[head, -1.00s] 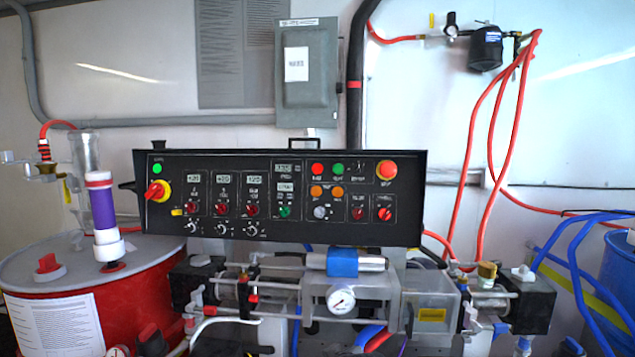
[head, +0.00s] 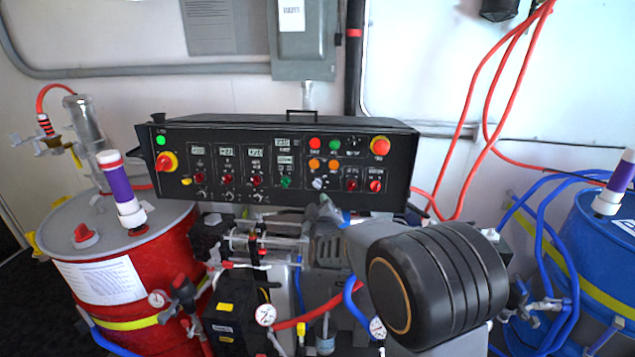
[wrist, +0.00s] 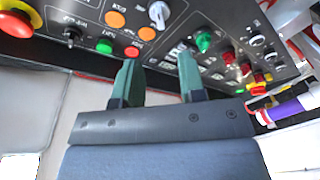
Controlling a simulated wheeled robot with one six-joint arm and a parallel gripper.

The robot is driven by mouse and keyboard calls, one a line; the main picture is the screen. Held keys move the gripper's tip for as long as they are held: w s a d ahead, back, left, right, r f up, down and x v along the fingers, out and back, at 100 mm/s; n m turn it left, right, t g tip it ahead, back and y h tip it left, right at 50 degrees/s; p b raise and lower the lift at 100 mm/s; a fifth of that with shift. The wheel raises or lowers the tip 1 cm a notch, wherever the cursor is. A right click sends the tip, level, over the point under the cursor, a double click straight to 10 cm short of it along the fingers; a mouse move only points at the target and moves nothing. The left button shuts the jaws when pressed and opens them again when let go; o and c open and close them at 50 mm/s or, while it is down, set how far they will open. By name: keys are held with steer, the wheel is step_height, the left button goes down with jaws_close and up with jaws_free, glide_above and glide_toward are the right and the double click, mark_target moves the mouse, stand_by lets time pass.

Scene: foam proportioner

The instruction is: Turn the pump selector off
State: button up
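The black control panel (head: 270,207) stands behind the proportioner with several knobs and buttons. A silver-grey rotary knob (head: 317,183) sits below the orange buttons; in the wrist view it shows at the top (wrist: 158,14). A red knob (head: 376,186) sits to its right. The labels are too small to read, so I cannot tell by text which is the pump selector. My gripper (wrist: 159,82) has its two green fingers apart, with nothing between them. The grey knob lies beyond the fingertips, in line with the gap. In the head view my gripper (head: 328,203) is just below that knob, partly hidden by my arm.
A red drum (head: 100,275) stands at the left and a blue drum (head: 590,250) at the right. Red hoses (head: 480,130) hang on the right wall. Gauges and pipework fill the space below the panel. A red emergency button (head: 380,146) is at the panel's upper right.

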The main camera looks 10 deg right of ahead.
mark_target(317, 186)
steer(key=w+p, duration=0.1)
steer(key=w, duration=0.2)
steer(key=w+d+p, duration=0.1)
steer(key=w, duration=0.6)
steer(key=shift+w+d+p, duration=0.25)
steer(key=shift+w+p, duration=0.1)
steer(key=shift+p, duration=0.05)
steer(key=c, duration=0.4)
steer(key=shift+d, duration=0.15)
steer(key=shift+c, duration=0.7)
steer(key=shift+n+g+y+b, duration=0.15)
steer(key=shift+n+y+b, duration=0.3)
steer(key=shift+n, duration=0.7)
steer(key=shift+n+g+y+b, duration=0.15)
steer(key=shift+n+b, duration=0.5)
steer(key=shift+n, duration=0.5)
steer(key=shift+r+n+g+y, duration=0.1)
steer(key=shift+n+g+y, duration=0.35)
steer(key=shift+n, duration=1.85)
